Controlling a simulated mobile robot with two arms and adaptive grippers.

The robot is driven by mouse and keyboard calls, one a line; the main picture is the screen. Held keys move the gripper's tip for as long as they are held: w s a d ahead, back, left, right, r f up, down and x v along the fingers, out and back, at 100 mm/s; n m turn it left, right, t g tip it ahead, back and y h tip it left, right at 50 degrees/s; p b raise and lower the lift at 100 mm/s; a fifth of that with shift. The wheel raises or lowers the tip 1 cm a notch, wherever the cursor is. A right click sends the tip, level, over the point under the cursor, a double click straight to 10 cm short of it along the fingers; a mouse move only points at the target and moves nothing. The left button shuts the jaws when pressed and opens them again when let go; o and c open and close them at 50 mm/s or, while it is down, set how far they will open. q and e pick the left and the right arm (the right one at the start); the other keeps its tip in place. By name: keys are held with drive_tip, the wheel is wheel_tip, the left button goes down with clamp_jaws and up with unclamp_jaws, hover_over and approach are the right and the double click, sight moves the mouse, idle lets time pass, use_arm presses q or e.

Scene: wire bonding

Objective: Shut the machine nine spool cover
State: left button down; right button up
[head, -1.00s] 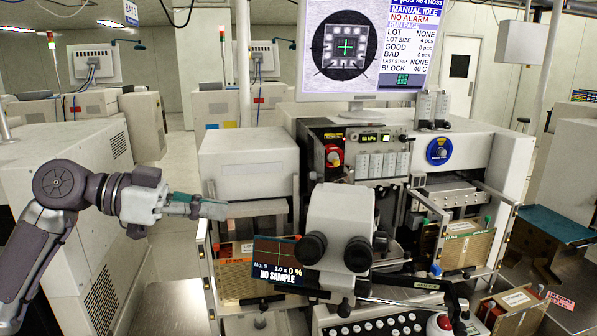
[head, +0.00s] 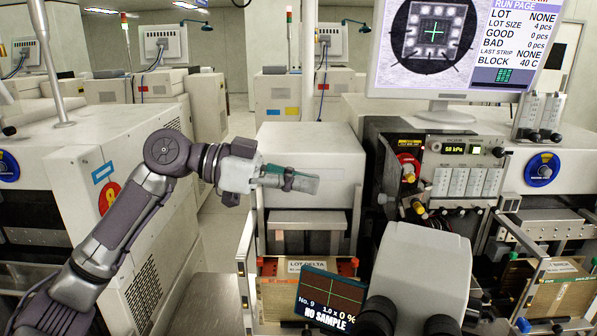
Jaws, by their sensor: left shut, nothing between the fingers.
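The wire bonder with the "No. 9" screen (head: 331,300) stands in front of me. Its red-rimmed spool (head: 408,166) shows in an open recess right of the white housing (head: 310,140). I cannot clearly make out a separate spool cover; the recess front is uncovered. My left gripper (head: 312,184) is shut and empty, pointing right. It appears in front of the housing's lower face, left of the spool; I cannot tell whether it touches the housing. My right gripper is out of view.
A microscope head (head: 425,265) stands in front of the recess. A monitor (head: 470,50) stands above the control panel (head: 465,170). A "LOT DELTA" magazine (head: 290,298) sits below the housing. Another white machine (head: 150,250) stands at left. An aisle opens behind.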

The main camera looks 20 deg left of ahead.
sight(380, 197)
use_arm(q)
drive_tip(key=p+x, duration=0.3)
drive_tip(key=x, duration=0.6)
drive_tip(key=shift+w+d, duration=0.1)
drive_tip(key=shift+w, duration=0.15)
drive_tip(key=shift+w+d+f, duration=0.15)
drive_tip(key=shift+d+f, duration=0.15)
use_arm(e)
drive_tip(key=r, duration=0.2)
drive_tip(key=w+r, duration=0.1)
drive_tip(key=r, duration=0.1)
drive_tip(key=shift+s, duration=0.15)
use_arm(q)
drive_tip(key=shift+d+r+p, duration=0.1)
drive_tip(key=shift+p, duration=0.2)
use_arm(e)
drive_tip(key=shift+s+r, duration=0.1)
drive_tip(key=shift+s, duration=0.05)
